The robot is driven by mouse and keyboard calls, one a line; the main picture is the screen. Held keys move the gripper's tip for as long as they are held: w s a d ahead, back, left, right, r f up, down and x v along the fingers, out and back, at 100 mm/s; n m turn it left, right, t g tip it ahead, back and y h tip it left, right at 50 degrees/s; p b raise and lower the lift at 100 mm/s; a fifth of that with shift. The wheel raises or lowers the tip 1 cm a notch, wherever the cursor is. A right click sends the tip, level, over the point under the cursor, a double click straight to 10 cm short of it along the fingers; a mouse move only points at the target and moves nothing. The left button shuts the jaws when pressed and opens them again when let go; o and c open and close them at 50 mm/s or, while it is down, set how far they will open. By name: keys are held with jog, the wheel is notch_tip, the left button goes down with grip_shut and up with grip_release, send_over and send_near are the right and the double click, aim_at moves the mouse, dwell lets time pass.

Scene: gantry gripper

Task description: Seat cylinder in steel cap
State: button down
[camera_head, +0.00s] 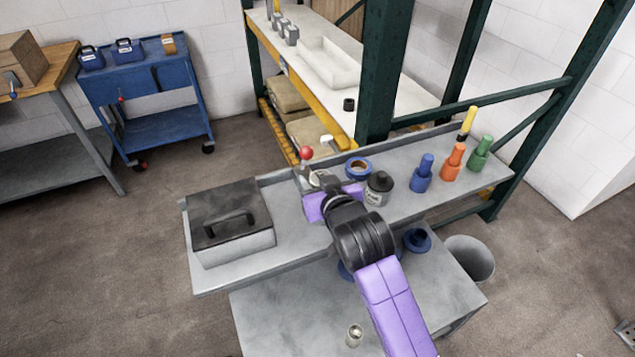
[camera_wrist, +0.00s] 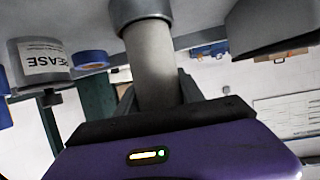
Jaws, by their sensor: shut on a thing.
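My gripper (camera_wrist: 155,92) is shut on a pale grey cylinder (camera_wrist: 152,62) in the wrist view, with a dark finger on each side of it. The cylinder's far end meets a darker grey round piece with a rim (camera_wrist: 140,10), which looks like the steel cap. I cannot tell whether the cylinder is inside the cap or only in line with it. In the head view my purple and black arm covers most of the gripper and the cylinder, over the grey bench (camera_head: 235,273). A small metal cylindrical piece (camera_head: 354,336) stands on the lower table.
A grey toolbox (camera_head: 232,225) stands left of my arm. A red-knobbed fitting (camera_head: 306,153), a blue tape roll (camera_head: 358,167) and a grease can (camera_head: 379,188) are close by. Blue (camera_head: 422,174), orange (camera_head: 453,163) and green (camera_head: 480,154) bottles stand at right.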

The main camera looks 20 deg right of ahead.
jog(key=shift+f, duration=0.55)
jog(key=shift+f, duration=0.15)
jog(key=c, duration=0.7)
grip_release()
jog(key=b+v, duration=0.1)
jog(key=v, duration=1.1)
